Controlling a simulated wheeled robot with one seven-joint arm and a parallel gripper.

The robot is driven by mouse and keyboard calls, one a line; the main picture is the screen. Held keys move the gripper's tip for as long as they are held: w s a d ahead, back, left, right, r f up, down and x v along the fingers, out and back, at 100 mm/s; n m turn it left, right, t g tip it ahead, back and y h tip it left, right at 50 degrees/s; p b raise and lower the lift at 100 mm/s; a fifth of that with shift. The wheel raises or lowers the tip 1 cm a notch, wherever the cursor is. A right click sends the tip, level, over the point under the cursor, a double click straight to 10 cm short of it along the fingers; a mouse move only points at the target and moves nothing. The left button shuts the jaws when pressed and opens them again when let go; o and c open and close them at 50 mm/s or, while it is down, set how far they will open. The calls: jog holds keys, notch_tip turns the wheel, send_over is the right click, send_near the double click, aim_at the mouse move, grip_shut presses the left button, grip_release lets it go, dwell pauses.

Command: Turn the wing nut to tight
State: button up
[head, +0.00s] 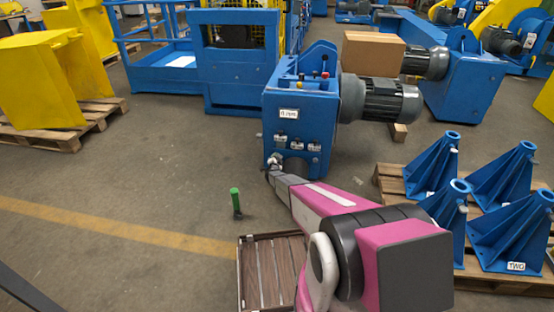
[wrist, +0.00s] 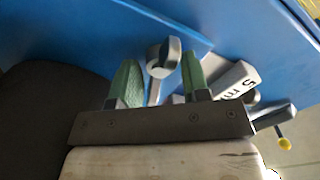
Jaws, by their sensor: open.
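A grey metal piece with a rounded, lobed head (wrist: 163,55), which looks like the wing nut, stands in front of the blue machine face in the wrist view. My gripper (wrist: 160,76) is open, with one green fingertip on each side of this piece. Gaps show between the piece and both fingertips. In the head view my gripper (head: 273,164) is at the lower left front of the blue machine housing (head: 310,110). The wing nut is too small to make out there. Which way it is turned, and whether it is tight, I cannot tell.
A pale tag marked "5 m" (wrist: 236,80) and a lever with a yellow tip (wrist: 284,143) are right of my fingers. A green-topped post (head: 236,203) stands on the floor. Blue stands (head: 505,225) on a pallet are at right.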

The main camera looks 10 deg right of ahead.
jog(key=shift+w+d, duration=0.1)
jog(key=shift+w, duration=0.05)
jog(key=c, duration=0.7)
jog(key=shift+o, duration=0.2)
jog(key=shift+m, duration=1)
jog(key=o, duration=0.7)
jog(key=shift+c, duration=0.2)
jog(key=v, duration=1.1)
